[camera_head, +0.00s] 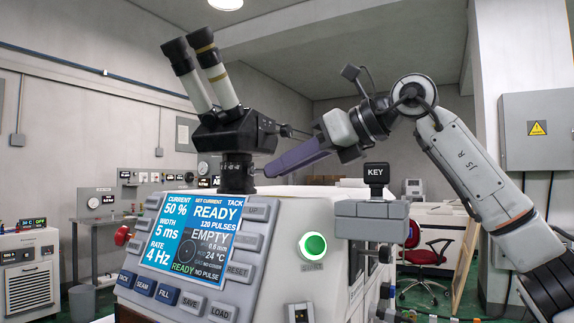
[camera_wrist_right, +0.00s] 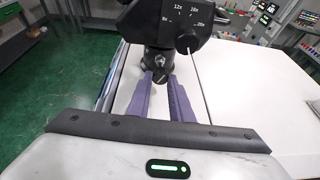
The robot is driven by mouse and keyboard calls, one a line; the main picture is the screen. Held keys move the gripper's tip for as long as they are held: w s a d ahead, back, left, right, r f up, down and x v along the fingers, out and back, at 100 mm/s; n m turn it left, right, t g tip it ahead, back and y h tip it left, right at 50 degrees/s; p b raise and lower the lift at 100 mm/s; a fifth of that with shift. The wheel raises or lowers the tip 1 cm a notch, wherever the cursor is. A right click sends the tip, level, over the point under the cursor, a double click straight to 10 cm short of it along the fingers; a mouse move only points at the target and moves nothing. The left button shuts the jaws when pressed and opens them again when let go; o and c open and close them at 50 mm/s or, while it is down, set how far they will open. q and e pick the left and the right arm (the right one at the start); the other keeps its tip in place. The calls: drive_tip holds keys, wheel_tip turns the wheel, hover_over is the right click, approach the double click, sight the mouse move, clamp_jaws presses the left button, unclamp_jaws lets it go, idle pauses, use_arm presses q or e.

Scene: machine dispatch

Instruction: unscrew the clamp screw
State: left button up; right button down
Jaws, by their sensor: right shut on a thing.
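The microscope (camera_head: 240,128) stands on the white machine with its eyepieces tilted up to the left. Its dark column (camera_head: 237,172) goes down into the machine top. My right gripper (camera_head: 270,170), with purple fingers, reaches in from the right at the column. In the right wrist view, the clamp screw (camera_wrist_right: 161,74) sits at the front of the column, between the tips of my right gripper (camera_wrist_right: 162,82). The fingers are shut on the screw. In the head view the fingers mostly hide it. My left gripper is not in view.
The control panel (camera_head: 205,246) with a lit screen faces me below the microscope. A green round button (camera_head: 314,246) and a grey block with a KEY switch (camera_head: 376,174) are to its right. A red chair (camera_head: 425,255) stands behind. The white machine top (camera_wrist_right: 245,95) beside the fingers is clear.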

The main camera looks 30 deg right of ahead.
drive_tip(key=shift+s+a+f+n+t+h, duration=0.1)
drive_tip(key=shift+n+t+h, duration=0.35)
drive_tip(key=shift+n, duration=0.45)
drive_tip(key=shift+s+a+f+n+t+h, duration=0.1)
drive_tip(key=shift+n+t+h, duration=0.35)
drive_tip(key=shift+n, duration=0.45)
drive_tip(key=shift+r, duration=0.1)
drive_tip(key=c, duration=1.6)
unclamp_jaws()
drive_tip(key=shift+o, duration=0.2)
drive_tip(key=v, duration=1)
drive_tip(key=shift+r+b, duration=0.15)
drive_tip(key=shift+b, duration=0.15)
drive_tip(key=shift+s, duration=0.1)
